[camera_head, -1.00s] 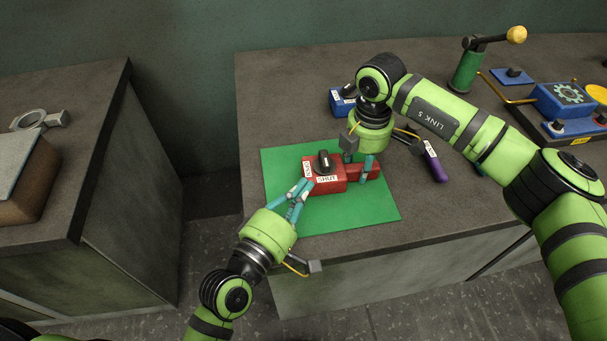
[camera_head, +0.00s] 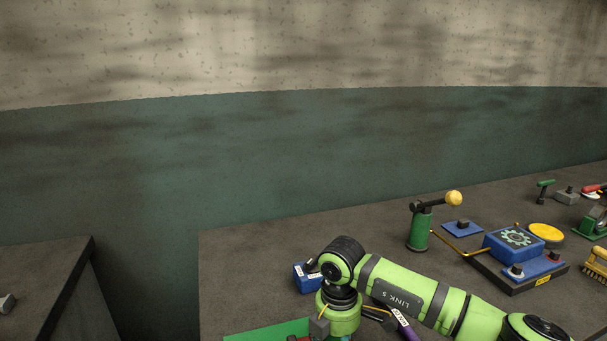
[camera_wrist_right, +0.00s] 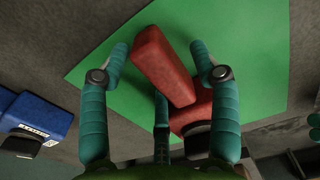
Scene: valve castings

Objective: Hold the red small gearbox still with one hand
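The red small gearbox (camera_wrist_right: 160,65) lies on the green mat (camera_wrist_right: 245,60) in the right wrist view. Its narrow red bar reaches up between the fingers of my right gripper (camera_wrist_right: 160,49), and its wider body with a dark knob (camera_wrist_right: 197,130) is partly hidden. My right gripper is open, its side fingers spread on both sides of the bar with small gaps showing; the middle finger stands below the bar. In the head view only a red sliver of the gearbox shows at the bottom edge. My left gripper is in neither current view.
A blue block (camera_head: 306,280) with a dark knob sits behind my right wrist. A purple handle (camera_head: 404,325) lies beside it. Farther right are a green post (camera_head: 420,230) with a yellow-knobbed lever and a blue gear box (camera_head: 514,241). A second bench (camera_head: 45,285) stands left across a gap.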

